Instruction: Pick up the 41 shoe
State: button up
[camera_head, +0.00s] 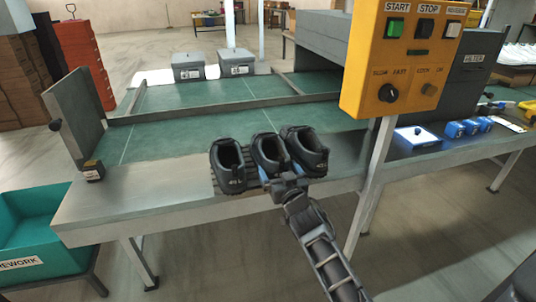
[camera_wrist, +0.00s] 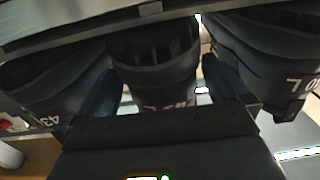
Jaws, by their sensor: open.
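Three black shoes stand side by side on the front ledge of the line. The middle shoe (camera_head: 268,152) carries a label whose number I cannot read for certain; the 41 shoe is therefore not confirmed by its label. In the wrist view this middle shoe (camera_wrist: 158,65) stands between the two fingers of my gripper (camera_wrist: 168,92), its label partly hidden by the gripper body. My gripper (camera_head: 278,180) is open, with a finger on either side of the shoe's heel. I cannot tell whether the fingers touch it.
The left shoe (camera_head: 227,165) and right shoe (camera_head: 304,150) stand close on both sides. In the wrist view the shoe marked 43 (camera_wrist: 60,90) is at left. A teal rework bin (camera_head: 40,235) stands at lower left.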

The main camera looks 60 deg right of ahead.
jog(key=shift+w+d, duration=0.4)
jog(key=shift+d, duration=0.1)
jog(key=shift+c, duration=0.4)
jog(key=c, duration=0.9)
